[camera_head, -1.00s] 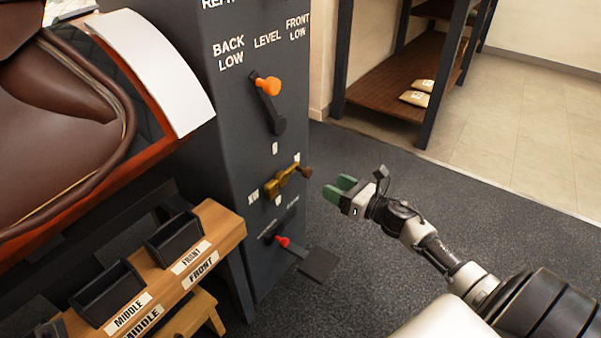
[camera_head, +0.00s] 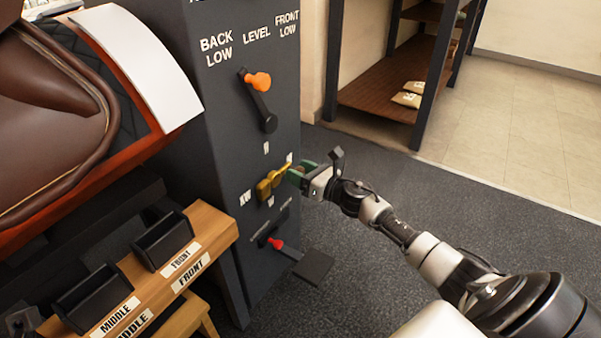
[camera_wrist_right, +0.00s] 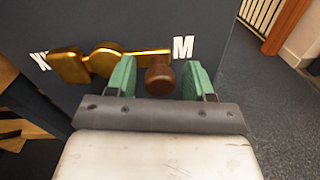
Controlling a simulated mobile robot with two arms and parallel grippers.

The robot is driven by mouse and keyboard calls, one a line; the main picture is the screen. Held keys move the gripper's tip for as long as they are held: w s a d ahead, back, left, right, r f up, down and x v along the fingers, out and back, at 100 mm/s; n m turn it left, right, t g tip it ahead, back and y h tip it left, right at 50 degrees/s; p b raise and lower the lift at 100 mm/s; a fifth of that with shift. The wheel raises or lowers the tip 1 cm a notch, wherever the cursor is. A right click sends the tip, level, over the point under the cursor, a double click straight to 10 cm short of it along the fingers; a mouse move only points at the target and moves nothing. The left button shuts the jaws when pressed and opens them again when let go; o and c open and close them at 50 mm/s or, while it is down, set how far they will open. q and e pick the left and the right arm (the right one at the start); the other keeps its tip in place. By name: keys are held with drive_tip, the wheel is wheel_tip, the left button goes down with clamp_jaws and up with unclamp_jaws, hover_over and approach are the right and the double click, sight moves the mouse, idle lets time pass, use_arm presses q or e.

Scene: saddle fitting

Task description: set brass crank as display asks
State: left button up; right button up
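The brass crank (camera_head: 270,184) is on the front of the dark grey cabinet, below the orange-knobbed lever. In the right wrist view the crank (camera_wrist_right: 105,58) lies nearly level, its brown knob (camera_wrist_right: 159,76) at the right end beside the letter M. The green fingers of my right gripper (camera_wrist_right: 160,78) stand on either side of the knob, open, with gaps visible; I cannot tell if one touches. In the head view my right gripper (camera_head: 302,175) hides the knob. The display's full text is out of view. My left gripper is not in view.
An orange-knobbed lever (camera_head: 259,98) sits above the crank and a red-knobbed lever (camera_head: 277,245) with a dark plate below it. A wooden bench (camera_head: 213,225) with black bins stands at the left, under a saddle (camera_head: 50,120). Floor at the right is clear.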

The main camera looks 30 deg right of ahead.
clamp_jaws()
